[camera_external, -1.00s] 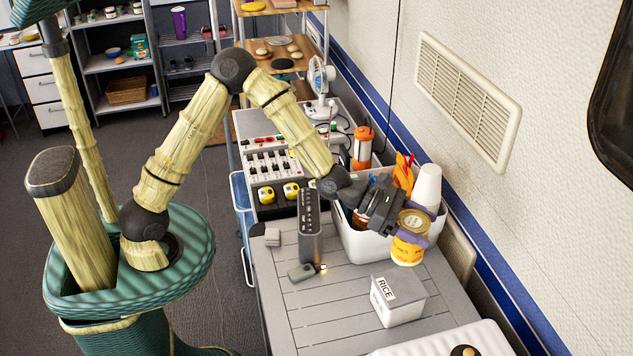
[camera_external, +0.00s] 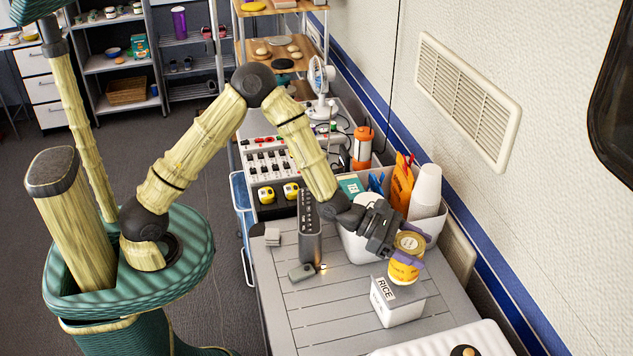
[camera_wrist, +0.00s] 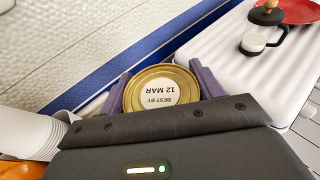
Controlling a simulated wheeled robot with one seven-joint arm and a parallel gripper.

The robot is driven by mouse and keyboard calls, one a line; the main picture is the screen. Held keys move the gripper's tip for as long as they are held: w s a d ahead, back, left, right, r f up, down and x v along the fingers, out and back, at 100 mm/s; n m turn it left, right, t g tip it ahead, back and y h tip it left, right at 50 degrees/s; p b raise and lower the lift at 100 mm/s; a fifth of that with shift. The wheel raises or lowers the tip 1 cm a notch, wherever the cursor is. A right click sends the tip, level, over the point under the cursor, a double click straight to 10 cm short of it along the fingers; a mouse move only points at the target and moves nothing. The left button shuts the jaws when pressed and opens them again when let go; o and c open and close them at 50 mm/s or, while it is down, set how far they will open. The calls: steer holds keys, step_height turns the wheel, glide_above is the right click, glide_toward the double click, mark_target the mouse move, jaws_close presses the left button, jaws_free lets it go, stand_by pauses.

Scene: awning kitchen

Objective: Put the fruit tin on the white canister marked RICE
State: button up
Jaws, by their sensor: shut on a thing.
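The fruit tin (camera_external: 404,270) is yellow with a gold lid, upright between the fingers of my gripper (camera_external: 409,256). In the wrist view the tin's lid (camera_wrist: 161,90) reads "BEST BY 12 MAR" and sits between the two purple fingers of my gripper (camera_wrist: 162,88). The white canister marked RICE (camera_external: 398,304) stands on the grey slatted table. In the outside view the tin's lower edge overlaps the back of the canister's grey lid; I cannot tell whether they touch. The canister is not visible in the wrist view.
A white ribbed case (camera_external: 440,342) lies at the front.

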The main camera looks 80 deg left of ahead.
steer(key=shift+r, duration=0.1)
steer(key=shift+f, duration=1.85)
steer(key=shift+f, duration=0.2)
steer(key=o, duration=1.3)
steer(key=shift+r, duration=0.2)
steer(key=v, duration=1.2)
steer(key=shift+s+b, duration=0.1)
steer(key=shift+b, duration=0.2)
